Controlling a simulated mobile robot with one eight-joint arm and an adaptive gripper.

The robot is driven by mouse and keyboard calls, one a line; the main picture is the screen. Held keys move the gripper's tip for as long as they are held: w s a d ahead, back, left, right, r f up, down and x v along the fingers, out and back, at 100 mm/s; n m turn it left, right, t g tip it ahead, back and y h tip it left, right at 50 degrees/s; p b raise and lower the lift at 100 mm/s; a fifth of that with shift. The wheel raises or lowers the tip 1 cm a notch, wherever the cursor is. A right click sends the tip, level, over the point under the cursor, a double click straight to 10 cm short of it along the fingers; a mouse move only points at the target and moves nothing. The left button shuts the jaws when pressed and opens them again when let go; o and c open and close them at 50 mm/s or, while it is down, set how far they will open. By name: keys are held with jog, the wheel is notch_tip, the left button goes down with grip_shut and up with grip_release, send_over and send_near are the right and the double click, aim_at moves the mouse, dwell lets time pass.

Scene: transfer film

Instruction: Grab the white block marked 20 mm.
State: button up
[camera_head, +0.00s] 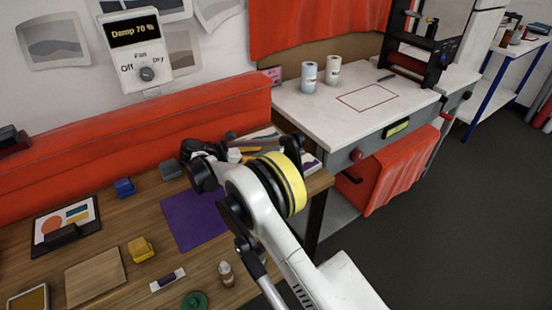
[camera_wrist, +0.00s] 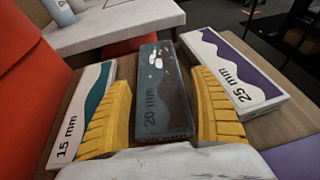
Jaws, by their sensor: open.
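In the wrist view a block marked 20 mm (camera_wrist: 163,95) lies straight ahead, with its long side pointing away. Its top looks dark grey rather than white, with pale spots at the far end. My gripper (camera_wrist: 162,85) is open, with one yellow ribbed finger on each side of this block. I cannot tell whether the fingers touch it. A white block marked 15 mm (camera_wrist: 80,115) with a teal wave lies to the left. A white block marked 25 mm (camera_wrist: 228,70) with a purple wave lies to the right. In the head view my arm hides most of this area.
The wooden table (camera_head: 215,262) also holds a purple mat (camera_head: 190,222), a blue item (camera_head: 125,187), a yellow item (camera_head: 140,249) and a small bottle (camera_head: 226,273). A red padded bolster (camera_head: 130,150) runs along the back. A white worktop (camera_head: 320,110) stands beyond the table's right end.

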jog(key=b+x, duration=0.2)
jog(key=x, duration=0.3)
jog(key=shift+w, duration=0.15)
jog(key=shift+r, duration=0.1)
jog(key=c, duration=1)
jog(key=shift+r, duration=0.15)
